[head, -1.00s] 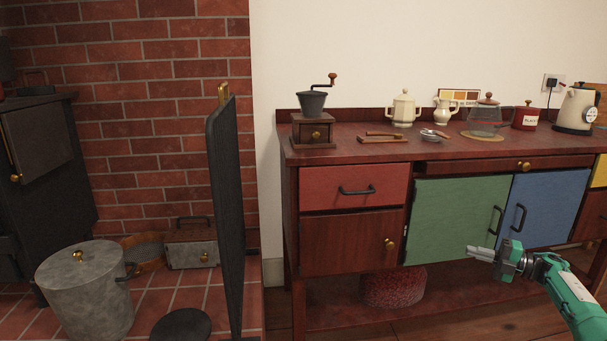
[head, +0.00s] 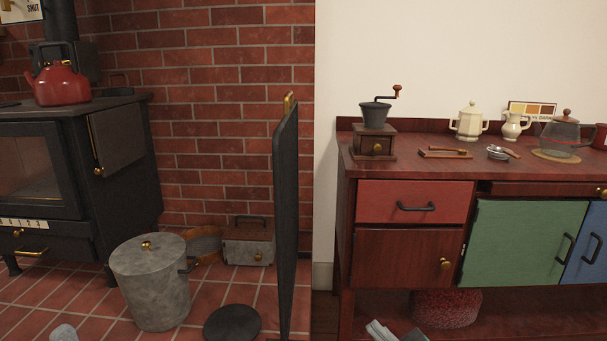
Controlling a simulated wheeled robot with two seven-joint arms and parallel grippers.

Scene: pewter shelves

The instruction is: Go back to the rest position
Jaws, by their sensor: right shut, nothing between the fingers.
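My right gripper (head: 380,331) shows only by its fingertips at the bottom edge, in front of the lower shelf of the dark red sideboard (head: 400,258). Its fingers are closed together with nothing between them, and it touches nothing that I can see. The rest of that arm is below the picture. A small grey tip at the bottom left (head: 64,333) may be part of my left gripper; too little of it shows to tell its state.
A black stove (head: 120,200) with a red kettle (head: 62,82) stands at left. A coffee grinder (head: 374,143) stands on the sideboard.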

